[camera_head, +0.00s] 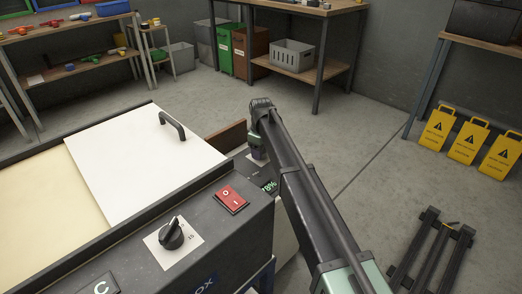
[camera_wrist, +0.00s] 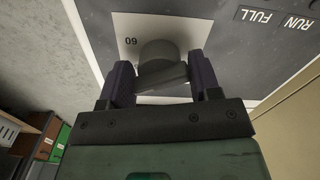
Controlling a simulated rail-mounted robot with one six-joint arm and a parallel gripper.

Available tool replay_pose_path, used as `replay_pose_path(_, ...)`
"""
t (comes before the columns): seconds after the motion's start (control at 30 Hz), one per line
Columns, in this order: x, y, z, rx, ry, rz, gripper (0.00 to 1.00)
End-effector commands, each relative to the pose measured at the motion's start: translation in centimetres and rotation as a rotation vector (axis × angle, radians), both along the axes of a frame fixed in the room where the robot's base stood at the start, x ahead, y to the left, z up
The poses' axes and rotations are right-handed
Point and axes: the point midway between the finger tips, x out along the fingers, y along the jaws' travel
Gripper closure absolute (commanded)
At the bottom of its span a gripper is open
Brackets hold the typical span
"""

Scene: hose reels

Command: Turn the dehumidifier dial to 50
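The dehumidifier dial (camera_wrist: 160,55) is a dark grey round knob with a raised bar, on a light plate (camera_wrist: 128,26) in the wrist view. An upside-down 60 shows on the plate to the left of the knob. My gripper (camera_wrist: 162,70) has its two dark fingers on either side of the knob. I cannot tell whether both press on it. In the head view my gripper (camera_head: 258,140) points down over the dehumidifier, whose green display (camera_head: 269,186) reads 78%. My arm and gripper hide the dial there. The dial's other marks are hidden.
A machine with a white lid (camera_head: 140,165), a red switch (camera_head: 231,198) and another black knob (camera_head: 172,236) stands close on the left. Upside-down RUN and FULL labels (camera_wrist: 275,18) show beside the dial plate. Yellow signs (camera_head: 468,142) stand right.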

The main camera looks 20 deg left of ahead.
Motion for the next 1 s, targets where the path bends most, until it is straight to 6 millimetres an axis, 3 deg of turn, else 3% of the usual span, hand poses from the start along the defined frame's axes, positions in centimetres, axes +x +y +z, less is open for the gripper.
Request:
replay_pose_path(0.1, 0.0, 0.0, 0.0, 0.000, 0.000, 0.000, 0.31)
replay_pose_path(0.43, 0.0, 0.0, 0.8, 0.000, 0.000, -0.001, 0.31)
replay_pose_path(0.57, 0.0, 0.0, 3.2, 0.000, 0.000, -0.001, 0.31)
replay_pose_path(0.8, 0.0, 0.0, 9.2, 0.000, 0.000, -0.001, 0.31)
replay_pose_path(1.0, 0.0, 0.0, 11.1, 0.000, 0.000, 0.000, 0.31)
